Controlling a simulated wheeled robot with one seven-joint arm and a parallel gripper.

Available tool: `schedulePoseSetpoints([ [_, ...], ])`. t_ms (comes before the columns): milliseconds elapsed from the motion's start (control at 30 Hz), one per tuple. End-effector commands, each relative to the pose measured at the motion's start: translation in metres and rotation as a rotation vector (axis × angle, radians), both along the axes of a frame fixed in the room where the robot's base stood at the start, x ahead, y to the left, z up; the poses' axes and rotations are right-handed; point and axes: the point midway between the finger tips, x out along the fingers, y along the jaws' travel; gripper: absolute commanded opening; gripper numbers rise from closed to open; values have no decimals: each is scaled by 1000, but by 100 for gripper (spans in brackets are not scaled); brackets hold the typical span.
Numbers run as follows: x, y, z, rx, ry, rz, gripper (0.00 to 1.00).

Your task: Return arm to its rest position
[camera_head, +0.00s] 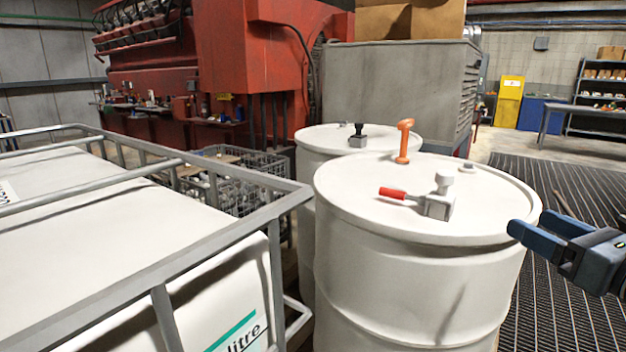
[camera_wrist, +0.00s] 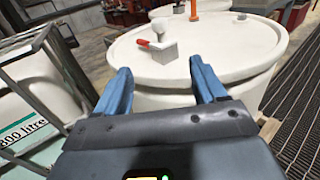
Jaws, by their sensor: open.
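My gripper (camera_head: 538,238) is at the right edge of the head view, beside the near white drum (camera_head: 400,270). Its two blue fingers are apart with nothing between them. In the wrist view the open gripper (camera_wrist: 163,85) points toward the drum top (camera_wrist: 235,50). On the near drum lid stand a grey block with a knob and a red handle (camera_head: 436,205) and an orange upright piece (camera_head: 403,141). The block and its red handle also show in the wrist view (camera_wrist: 160,47).
A second drum (camera_head: 315,140) behind carries a grey block with a black knob (camera_head: 358,136). A caged white tank (camera_head: 90,230) fills the left. A red engine (camera_head: 230,50) and a grey cabinet (camera_head: 395,95) stand behind. Dark grated floor (camera_head: 570,310) lies open at right.

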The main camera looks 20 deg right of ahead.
Motion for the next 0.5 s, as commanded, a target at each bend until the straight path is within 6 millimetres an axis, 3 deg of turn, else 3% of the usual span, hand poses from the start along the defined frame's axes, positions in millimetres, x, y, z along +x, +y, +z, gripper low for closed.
schedulePoseSetpoints([
  [267, -1, 37, -7, 133, -50, 86, 70],
  [500, -8, 83, -14, 321, -111, 191, 70],
])
